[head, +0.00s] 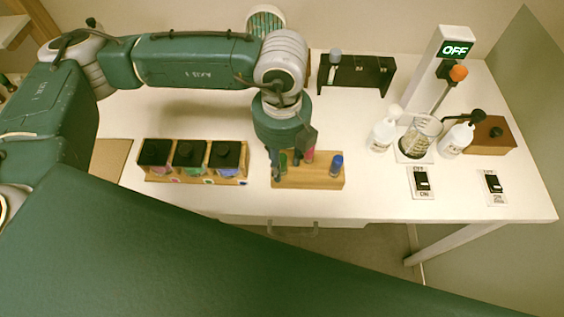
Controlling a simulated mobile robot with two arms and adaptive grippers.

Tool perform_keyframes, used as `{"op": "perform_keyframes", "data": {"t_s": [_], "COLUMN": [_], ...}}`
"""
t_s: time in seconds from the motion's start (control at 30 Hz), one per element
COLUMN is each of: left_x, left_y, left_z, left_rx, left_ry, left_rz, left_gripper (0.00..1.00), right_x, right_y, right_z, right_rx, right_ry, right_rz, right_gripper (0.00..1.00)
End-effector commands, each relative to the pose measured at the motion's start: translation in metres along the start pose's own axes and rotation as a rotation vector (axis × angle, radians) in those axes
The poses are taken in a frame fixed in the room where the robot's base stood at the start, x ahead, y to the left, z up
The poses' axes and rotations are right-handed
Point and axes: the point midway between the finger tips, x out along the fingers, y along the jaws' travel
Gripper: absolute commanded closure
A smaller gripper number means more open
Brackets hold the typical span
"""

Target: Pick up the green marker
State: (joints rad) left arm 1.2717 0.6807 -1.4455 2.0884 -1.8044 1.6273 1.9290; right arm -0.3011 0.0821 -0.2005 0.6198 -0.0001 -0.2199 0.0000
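The green marker (283,162) stands at the left end of a wooden holder (318,184), partly hidden by my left gripper. My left gripper (286,164) points down over it, with a finger on either side of the marker. I cannot tell whether the fingers press on the marker or only surround it. A red-pink marker (309,154) stands just right of the gripper, partly hidden. A blue marker (336,165) stands at the right end of the holder. My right gripper is not in view.
Left of the holder, a wooden rack (243,180) bears several dark-lidded jars. A black rack (357,76) stands behind. At right are a glass beaker (421,135), white bottles (382,134), a stand reading OFF (453,50) and switches (421,182). The table front between is clear.

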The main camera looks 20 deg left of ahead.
Motion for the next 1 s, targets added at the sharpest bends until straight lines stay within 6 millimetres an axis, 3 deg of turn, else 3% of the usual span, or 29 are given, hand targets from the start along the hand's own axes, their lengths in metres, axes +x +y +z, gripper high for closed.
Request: {"op": "perform_keyframes", "data": {"t_s": [0.07, 0.27, 0.73, 1.0], "left_x": [0.000, 0.000, -0.007, -0.046], "left_y": [0.000, 0.000, -0.001, -0.002], "left_z": [0.000, 0.000, 0.001, 0.001], "left_rx": [0.000, 0.000, 0.000, 0.000], "left_ry": [0.000, 0.000, -0.002, -0.004], "left_rz": [0.000, 0.000, -0.001, -0.005], "left_gripper": [0.61, 1.00, 1.00, 1.00], "right_x": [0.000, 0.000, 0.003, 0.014], "right_y": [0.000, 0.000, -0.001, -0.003], "right_z": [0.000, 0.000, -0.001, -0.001], "right_rx": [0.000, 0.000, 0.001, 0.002], "right_ry": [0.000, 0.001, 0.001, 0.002], "right_rz": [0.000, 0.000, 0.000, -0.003], "right_gripper": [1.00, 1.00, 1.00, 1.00]}}
